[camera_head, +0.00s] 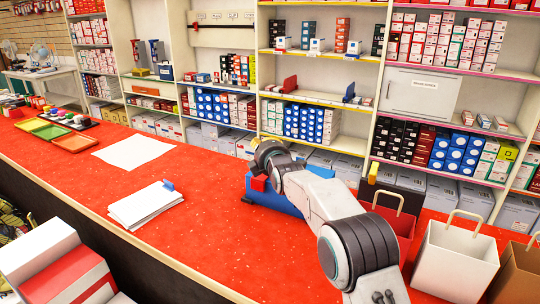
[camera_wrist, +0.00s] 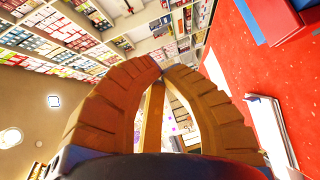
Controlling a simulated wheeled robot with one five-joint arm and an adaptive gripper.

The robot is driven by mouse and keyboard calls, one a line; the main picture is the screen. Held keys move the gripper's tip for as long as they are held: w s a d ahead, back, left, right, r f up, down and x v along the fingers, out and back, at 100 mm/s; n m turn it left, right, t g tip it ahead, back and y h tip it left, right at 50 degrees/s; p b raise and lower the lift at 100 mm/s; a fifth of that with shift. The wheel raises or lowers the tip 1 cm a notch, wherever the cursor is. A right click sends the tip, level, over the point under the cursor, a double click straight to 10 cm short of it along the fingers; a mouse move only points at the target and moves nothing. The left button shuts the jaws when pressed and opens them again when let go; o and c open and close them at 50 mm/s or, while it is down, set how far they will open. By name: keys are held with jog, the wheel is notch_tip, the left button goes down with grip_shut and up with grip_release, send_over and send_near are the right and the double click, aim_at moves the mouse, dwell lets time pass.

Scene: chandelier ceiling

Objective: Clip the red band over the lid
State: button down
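A blue box-like thing (camera_head: 278,200) lies on the red counter, partly hidden behind my arm. A small red piece (camera_head: 258,184) shows at its left end. In the wrist view a red piece (camera_wrist: 282,20) and a blue strip (camera_wrist: 250,22) show at the top right corner. I cannot tell which part is the band or the lid. My gripper (camera_head: 257,158) is above the blue thing's left end, apparently clear of it. In the wrist view the fingertips of my gripper (camera_wrist: 163,71) meet, with nothing seen between them.
A paper stack (camera_head: 145,205) with a blue clip lies left of the gripper. A white sheet (camera_head: 133,151) and coloured trays (camera_head: 75,143) lie farther left. Paper bags (camera_head: 455,258) stand at the right. Stocked shelves (camera_head: 300,120) stand behind. The counter's middle is mostly clear.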

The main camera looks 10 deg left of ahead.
jog(key=f+v, duration=0.1)
jog(key=v, duration=0.7)
jog(key=shift+s+d+r, duration=0.2)
jog(key=shift+s+r, duration=0.15)
jog(key=shift+r, duration=0.15)
jog(key=shift+d, duration=0.1)
jog(key=s+d+r+m+g+h+p, duration=0.2)
jog(key=s+d+m+g+h+p, duration=0.3)
jog(key=s+d+m, duration=0.9)
jog(key=s+d+f+m+g+p, duration=0.1)
jog(key=s+d+m+g, duration=0.1)
jog(key=s+d, duration=0.3)
jog(key=s+d+f+m+g+h+p, duration=0.1)
jog(key=s+d, duration=0.4)
jog(key=s, duration=0.9)
jog(key=s+d+f+m+g+h+p, duration=0.1)
jog(key=s+d+f+m+g+p, duration=0.1)
jog(key=s, duration=0.8)
jog(key=d+m+g, duration=0.1)
jog(key=d+m, duration=0.1)
jog(key=d, duration=0.1)
jog(key=shift+f+m, duration=0.3)
jog(key=shift+m, duration=0.1)
